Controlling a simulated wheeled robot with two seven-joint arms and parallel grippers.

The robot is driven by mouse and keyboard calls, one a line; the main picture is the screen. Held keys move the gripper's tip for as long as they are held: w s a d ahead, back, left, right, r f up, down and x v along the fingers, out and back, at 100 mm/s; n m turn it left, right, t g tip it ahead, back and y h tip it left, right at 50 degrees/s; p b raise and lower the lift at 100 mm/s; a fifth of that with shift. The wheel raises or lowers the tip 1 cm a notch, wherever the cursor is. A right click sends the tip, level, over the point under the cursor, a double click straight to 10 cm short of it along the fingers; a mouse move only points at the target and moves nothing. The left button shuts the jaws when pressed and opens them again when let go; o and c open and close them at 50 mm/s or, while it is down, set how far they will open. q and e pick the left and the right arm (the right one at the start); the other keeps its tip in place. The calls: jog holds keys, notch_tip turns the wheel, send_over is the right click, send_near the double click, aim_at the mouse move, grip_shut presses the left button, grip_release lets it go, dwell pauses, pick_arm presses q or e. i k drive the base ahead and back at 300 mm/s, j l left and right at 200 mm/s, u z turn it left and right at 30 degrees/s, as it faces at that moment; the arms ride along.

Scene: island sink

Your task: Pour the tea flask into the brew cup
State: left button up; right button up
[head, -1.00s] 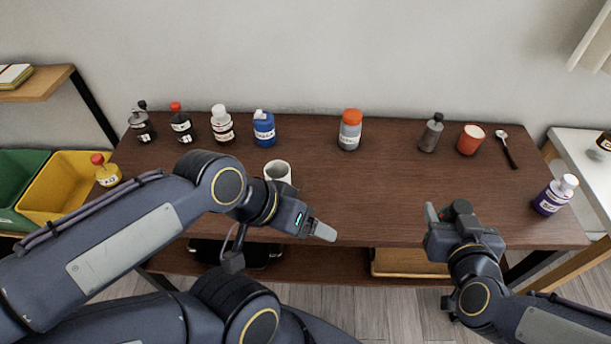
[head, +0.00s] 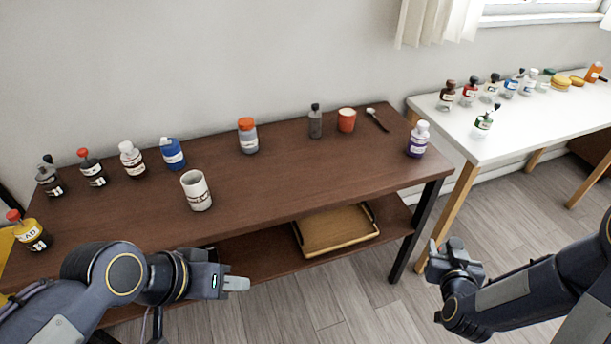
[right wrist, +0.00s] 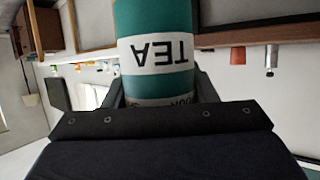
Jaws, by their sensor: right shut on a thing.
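The tea flask (right wrist: 156,50) is green with a white band reading TEA, upside down in the right wrist view. It sits between the fingers of my right gripper (right wrist: 158,88), which is shut on it. In the head view my right gripper (head: 455,250) is off the brown table's right end, over the floor; I cannot make out the flask there. A white mug with dark marks (head: 197,192), likely the brew cup, stands upright on the brown table, far left of my right gripper. My left gripper (head: 236,284) is in front of the table's front edge; its finger gap is not clear.
The brown table (head: 290,185) holds several bottles along its back, a red cup (head: 346,120) and a purple bottle (head: 418,139). A tray (head: 335,230) lies on its lower shelf. A white table (head: 465,138) with several bottles stands to the right. Floor shows between them.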

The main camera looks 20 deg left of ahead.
aim_at(193, 182)
jog(key=k+u, duration=0.2)
jog(key=u, duration=0.25)
jog(key=k+j+u, duration=0.1)
jog(key=u, duration=0.35)
jog(key=l+u, duration=0.1)
jog(key=u, duration=0.85)
jog(key=l+u, duration=0.15)
jog(key=u, duration=0.3)
jog(key=k+u, duration=0.1)
jog(key=u, duration=0.35)
jog(key=k+l, duration=0.15)
jog(key=l, duration=0.25)
jog(key=k+l, duration=0.15)
jog(key=l, duration=0.25)
jog(key=k+l, duration=0.15)
jog(key=l, duration=0.2)
jog(key=k+l+u, duration=0.1)
jog(key=l, duration=0.3)
jog(key=k+l, duration=0.25)
jog(key=l, duration=0.15)
jog(key=i, duration=0.9)
